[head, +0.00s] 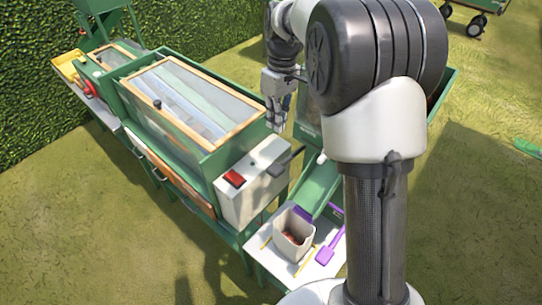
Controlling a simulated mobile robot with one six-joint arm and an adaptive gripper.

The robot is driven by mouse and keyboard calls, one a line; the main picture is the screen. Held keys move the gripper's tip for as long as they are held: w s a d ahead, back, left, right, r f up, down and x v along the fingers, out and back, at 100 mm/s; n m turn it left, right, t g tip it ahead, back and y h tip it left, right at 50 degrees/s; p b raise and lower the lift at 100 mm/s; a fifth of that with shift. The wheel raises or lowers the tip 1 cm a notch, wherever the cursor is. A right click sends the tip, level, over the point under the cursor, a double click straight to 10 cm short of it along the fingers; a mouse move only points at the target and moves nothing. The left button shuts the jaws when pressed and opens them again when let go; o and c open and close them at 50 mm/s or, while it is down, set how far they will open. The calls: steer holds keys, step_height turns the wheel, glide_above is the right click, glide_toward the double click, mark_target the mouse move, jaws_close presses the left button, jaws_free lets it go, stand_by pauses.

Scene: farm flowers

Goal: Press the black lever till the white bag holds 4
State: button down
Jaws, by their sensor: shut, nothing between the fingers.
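The black lever (288,160) sticks out from the right side of the white control box (248,200) on the green machine. My gripper (275,122) hangs pointing down just above the lever, with a small gap to it in this view. Its fingers look shut and hold nothing. The white bag (293,243) stands open and upright on the white table at the machine's lower end. Some reddish-brown contents (291,237) show inside it, too small to count. My arm hides part of the chute beside the bag.
A red switch (234,178) sits on the control box. A purple scoop (325,252) lies right of the bag, and yellow strips flank the bag. A green chute (318,186) slopes above it. A hedge (35,70) stands behind; grass is free at lower left.

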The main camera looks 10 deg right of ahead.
mark_target(270, 166)
steer(key=f, duration=0.4)
steer(key=f+b, duration=0.1)
steer(key=f, duration=0.4)
steer(key=s+a+f+b, duration=0.1)
steer(key=f, duration=0.4)
steer(key=shift+a, duration=0.1)
steer(key=shift+s+a+f+t+h+b, duration=0.15)
steer(key=shift+f+t+h+b, duration=0.15)
steer(key=shift+f+b, duration=0.25)
steer(key=shift+a+f+t+h+b, duration=0.1)
steer(key=shift+f+t+h+b, duration=0.15)
steer(key=shift+f+b, duration=0.2)
steer(key=shift+s+a+f+b, duration=0.1)
steer(key=shift+a+f+b, duration=0.05)
steer(key=shift+f+b, duration=0.4)
step_height(270, 166, down, 5)
steer(key=shift+s+r+b, duration=0.15)
steer(key=shift+b, duration=0.55)
